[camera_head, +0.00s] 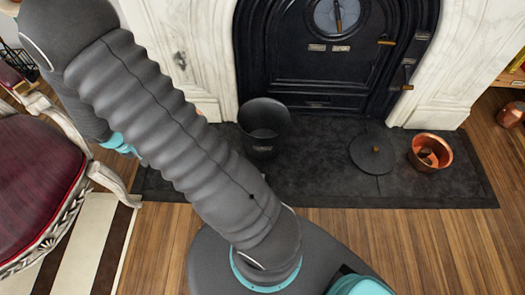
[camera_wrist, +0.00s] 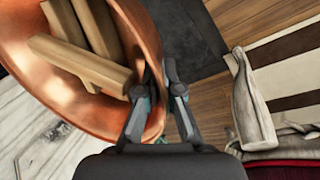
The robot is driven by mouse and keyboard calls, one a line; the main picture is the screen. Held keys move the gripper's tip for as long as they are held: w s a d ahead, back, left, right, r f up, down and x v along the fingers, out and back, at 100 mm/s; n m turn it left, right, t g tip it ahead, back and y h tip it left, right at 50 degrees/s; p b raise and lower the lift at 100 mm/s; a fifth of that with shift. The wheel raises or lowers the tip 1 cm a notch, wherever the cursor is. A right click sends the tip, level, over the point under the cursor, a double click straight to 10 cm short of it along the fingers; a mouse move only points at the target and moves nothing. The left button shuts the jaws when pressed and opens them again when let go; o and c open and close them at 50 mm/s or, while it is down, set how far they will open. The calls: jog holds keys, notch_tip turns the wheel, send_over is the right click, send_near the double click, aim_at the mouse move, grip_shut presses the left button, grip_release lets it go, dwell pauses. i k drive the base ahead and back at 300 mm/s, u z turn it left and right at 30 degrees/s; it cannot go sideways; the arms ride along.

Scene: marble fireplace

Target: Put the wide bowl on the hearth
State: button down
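The wide bowl (camera_wrist: 50,95) is copper, with several wooden pieces (camera_wrist: 85,60) in it, and fills the upper left of the wrist view. My gripper (camera_wrist: 158,78) is at its right rim, one finger inside and one outside, drawn close together with the copper wall between them. The gripper looks shut on that wall. In the head view my arm hides the gripper and nearly all of this bowl. I cannot tell whether the bowl is resting or lifted. The hearth (camera_head: 315,185) is a dark slate slab before the fireplace, its left part behind my arm.
On the hearth stand a black bucket (camera_head: 264,118), a round dark lid (camera_head: 371,153) and a small copper pot (camera_head: 430,150). A red-seated chair (camera_head: 40,175) stands at left on a striped rug (camera_head: 85,240). The hearth's front middle is bare.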

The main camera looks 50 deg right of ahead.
aim_at(323, 163)
jog(key=u, duration=0.95)
jog(key=k, duration=1.35)
jog(key=z, duration=2.1)
